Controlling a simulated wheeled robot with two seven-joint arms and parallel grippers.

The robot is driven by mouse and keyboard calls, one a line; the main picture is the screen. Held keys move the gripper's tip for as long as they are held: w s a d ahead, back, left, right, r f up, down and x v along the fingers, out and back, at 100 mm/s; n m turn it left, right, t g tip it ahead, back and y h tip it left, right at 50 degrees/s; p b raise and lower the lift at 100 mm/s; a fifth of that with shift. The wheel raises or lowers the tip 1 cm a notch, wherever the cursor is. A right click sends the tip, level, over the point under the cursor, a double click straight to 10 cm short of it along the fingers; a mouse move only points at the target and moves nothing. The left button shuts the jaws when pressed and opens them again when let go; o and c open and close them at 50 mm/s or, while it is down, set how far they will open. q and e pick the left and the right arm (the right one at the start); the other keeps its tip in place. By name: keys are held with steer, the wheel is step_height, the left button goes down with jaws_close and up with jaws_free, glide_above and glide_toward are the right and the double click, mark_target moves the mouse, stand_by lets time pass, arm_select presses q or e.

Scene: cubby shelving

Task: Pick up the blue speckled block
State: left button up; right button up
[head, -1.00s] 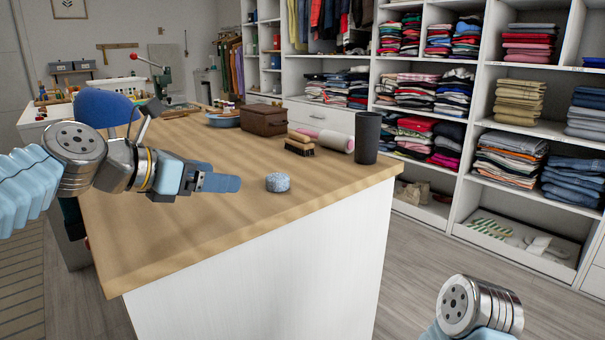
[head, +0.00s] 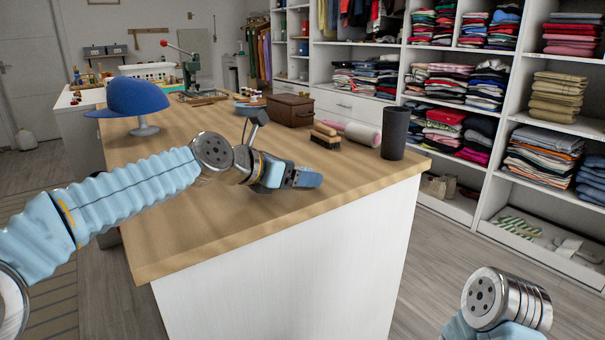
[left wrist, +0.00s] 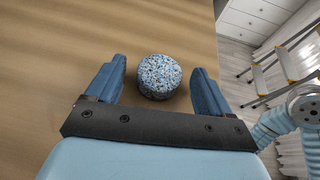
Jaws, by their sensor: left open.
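The blue speckled block (left wrist: 159,77) is a rounded, grey-blue lump on the wooden tabletop. In the left wrist view it sits between the tips of my open left gripper (left wrist: 158,82), with a gap to each finger. In the head view my left gripper (head: 306,179) is low over the table near its front right part and hides the block. Only my right wrist (head: 505,300) shows at the lower right of the head view; its fingers are out of frame.
On the wooden table (head: 220,235) stand a dark cup (head: 395,133), a brush (head: 325,139), a pink-and-white roll (head: 360,133), a brown box (head: 290,110) and a blue cap (head: 137,97) on a stand. Shelves of folded clothes stand behind. The table's front is clear.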

arm_select(q)
steer(key=shift+w, duration=0.1)
steer(key=c, duration=1.1)
steer(key=shift+c, duration=0.2)
